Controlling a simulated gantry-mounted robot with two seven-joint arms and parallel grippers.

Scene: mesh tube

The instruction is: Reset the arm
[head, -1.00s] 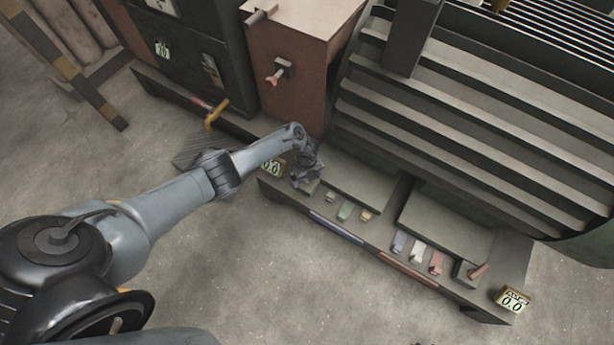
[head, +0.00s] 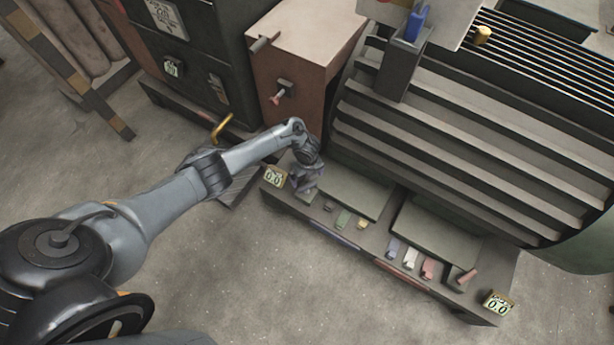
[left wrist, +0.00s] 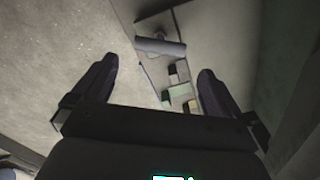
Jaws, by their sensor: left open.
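My left arm reaches in from the left in the head view. Its gripper (head: 306,186) is over the left end of the low machine base (head: 470,312). In the left wrist view the two fingers of my left gripper (left wrist: 155,85) are spread wide with nothing held between them. My right gripper is in neither view.
A large ribbed machine (head: 470,150) stands behind the base, and a brown cabinet (head: 290,70) stands at the back. A yellow handle (head: 221,127) and small displays (head: 498,304) stick out. The concrete floor (head: 290,290) in front is clear.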

